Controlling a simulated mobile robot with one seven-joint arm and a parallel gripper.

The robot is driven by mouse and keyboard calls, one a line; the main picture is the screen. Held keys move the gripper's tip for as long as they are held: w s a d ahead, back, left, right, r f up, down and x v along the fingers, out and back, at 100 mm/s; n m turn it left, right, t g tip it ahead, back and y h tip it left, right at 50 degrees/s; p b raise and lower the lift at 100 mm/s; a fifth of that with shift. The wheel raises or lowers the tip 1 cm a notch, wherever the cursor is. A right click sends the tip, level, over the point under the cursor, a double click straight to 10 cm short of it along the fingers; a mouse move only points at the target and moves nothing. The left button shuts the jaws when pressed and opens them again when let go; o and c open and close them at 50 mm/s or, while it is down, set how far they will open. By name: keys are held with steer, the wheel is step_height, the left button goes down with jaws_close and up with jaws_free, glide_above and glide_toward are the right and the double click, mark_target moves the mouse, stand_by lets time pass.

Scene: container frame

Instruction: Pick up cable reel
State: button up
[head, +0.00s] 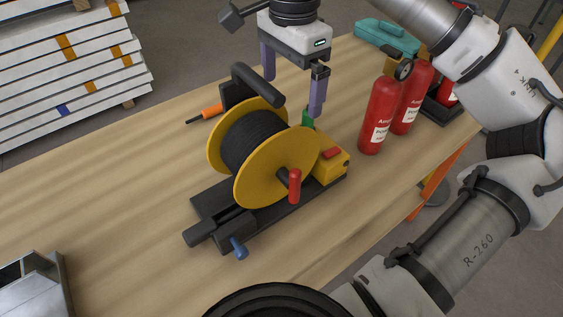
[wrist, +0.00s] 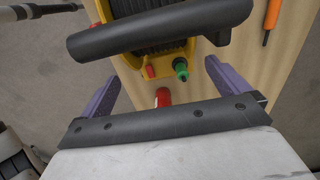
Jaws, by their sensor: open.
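The cable reel (head: 252,140) has yellow round flanges, black cable, a red crank knob and a thick black handle bar (head: 258,85). It stands on a black base (head: 215,215) on the wooden bench in the head view. My gripper (head: 292,92) is open, its two purple fingers pointing down at the reel's far side, close to the handle. In the wrist view the handle bar (wrist: 160,28) crosses beyond the fingertips of my gripper (wrist: 160,75), with the reel's black cable (wrist: 150,10) behind it. Nothing is between the fingers. Contact with the handle cannot be told.
Red extinguishers (head: 378,115) stand to the right. An orange-handled tool (head: 211,112) lies at the left. A metal tray (head: 33,285) is at lower left. The bench (head: 95,210) is clear left of the reel.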

steer(key=f, duration=0.7)
steer(key=shift+s+a+f+p, duration=0.1)
steer(key=shift+a+f+p, duration=0.1)
steer(key=shift+p, duration=0.1)
steer(key=shift+c, duration=0.3)
steer(key=shift+r, duration=0.1)
steer(key=c, duration=1.6)
steer(key=shift+r, duration=0.1)
steer(key=shift+c, duration=0.2)
